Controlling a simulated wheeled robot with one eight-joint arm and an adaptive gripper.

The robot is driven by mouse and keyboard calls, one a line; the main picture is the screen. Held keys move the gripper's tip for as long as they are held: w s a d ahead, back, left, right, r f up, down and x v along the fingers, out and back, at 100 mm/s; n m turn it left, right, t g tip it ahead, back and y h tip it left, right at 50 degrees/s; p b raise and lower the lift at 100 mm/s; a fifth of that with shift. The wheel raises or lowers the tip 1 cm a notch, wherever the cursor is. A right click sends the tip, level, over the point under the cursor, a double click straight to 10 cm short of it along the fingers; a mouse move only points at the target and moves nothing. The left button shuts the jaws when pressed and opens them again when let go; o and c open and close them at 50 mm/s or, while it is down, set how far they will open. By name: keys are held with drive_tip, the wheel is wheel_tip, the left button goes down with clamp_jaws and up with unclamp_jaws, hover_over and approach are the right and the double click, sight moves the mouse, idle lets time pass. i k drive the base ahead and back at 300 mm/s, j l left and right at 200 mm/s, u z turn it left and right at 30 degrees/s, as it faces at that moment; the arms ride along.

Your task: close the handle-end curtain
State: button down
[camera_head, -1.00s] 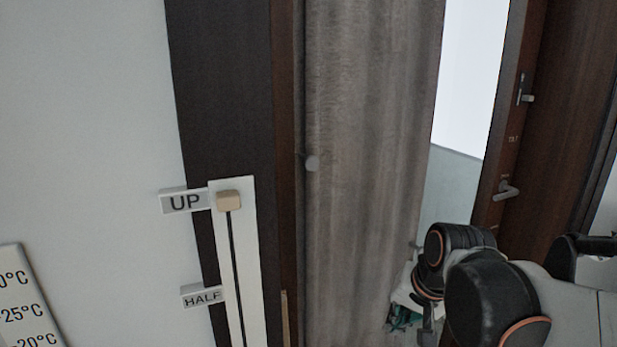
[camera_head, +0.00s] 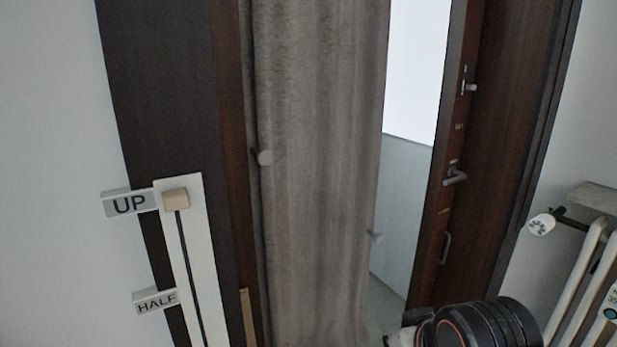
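A grey-brown curtain (camera_head: 320,120) hangs in folds on the left part of a window opening. To its right a strip of bright glass (camera_head: 418,70) is uncovered, frosted in its lower part. The curtain has a round grey knob (camera_head: 265,157) near its left edge and another (camera_head: 377,238) near its right edge. A dark wooden frame (camera_head: 458,130) with metal handles (camera_head: 455,176) stands right of the glass. My black arm shows at the bottom right, below the handles. My gripper's fingers cannot be made out.
A slider panel (camera_head: 190,260) with a beige knob (camera_head: 175,199) at the UP label (camera_head: 130,204) and a HALF label (camera_head: 156,301) lower down is at left. A white radiator (camera_head: 585,285) with a valve knob (camera_head: 542,224) stands at right.

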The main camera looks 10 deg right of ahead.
sight(321, 67)
drive_tip(key=i+l+u, duration=0.15)
drive_tip(key=i+l, duration=0.65)
